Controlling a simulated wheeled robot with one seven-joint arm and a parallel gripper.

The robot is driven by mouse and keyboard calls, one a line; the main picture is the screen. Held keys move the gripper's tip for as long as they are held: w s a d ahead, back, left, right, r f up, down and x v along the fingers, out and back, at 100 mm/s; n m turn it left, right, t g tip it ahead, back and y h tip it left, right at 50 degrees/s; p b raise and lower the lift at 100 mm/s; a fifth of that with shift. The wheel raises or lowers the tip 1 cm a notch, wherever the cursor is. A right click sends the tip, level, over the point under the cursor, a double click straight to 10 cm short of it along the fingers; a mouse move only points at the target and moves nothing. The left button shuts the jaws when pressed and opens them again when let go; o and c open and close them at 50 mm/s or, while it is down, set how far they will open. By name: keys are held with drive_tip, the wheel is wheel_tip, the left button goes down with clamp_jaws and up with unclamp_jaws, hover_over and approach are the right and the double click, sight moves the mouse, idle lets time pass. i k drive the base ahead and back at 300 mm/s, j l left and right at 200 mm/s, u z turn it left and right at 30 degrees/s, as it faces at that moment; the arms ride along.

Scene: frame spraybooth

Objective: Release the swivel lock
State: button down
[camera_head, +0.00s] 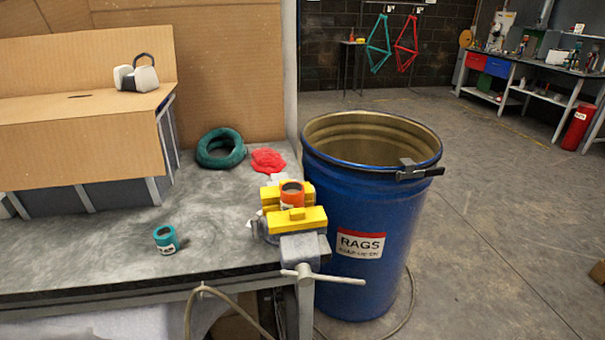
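A bench vise (300,247) with yellow jaws is mounted at the right front corner of the workbench (205,240). An orange cylinder (291,198) with a pale label stands upright between its jaws. The vise's long grey handle (335,278) sticks out in front, past the bench edge. A small grey part shows at the left of the vise base; I cannot tell whether it is the swivel lock. Most of the base is hidden behind the jaws and body. My gripper is not in view.
A teal labelled cylinder (166,239), a teal coil (220,149), a red cloth (267,161) and a cardboard box (85,137) with a respirator (137,74) are on the bench. A blue rags drum (372,205) stands close right of the vise.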

sight(255, 226)
drive_tip(key=i+j+u, duration=0.15)
drive_tip(key=u, duration=0.2)
drive_tip(key=i+j+u, duration=0.1)
drive_tip(key=u, duration=0.25)
drive_tip(key=i+j+u, duration=0.1)
drive_tip(key=u, duration=0.25)
drive_tip(key=i+l, duration=0.05)
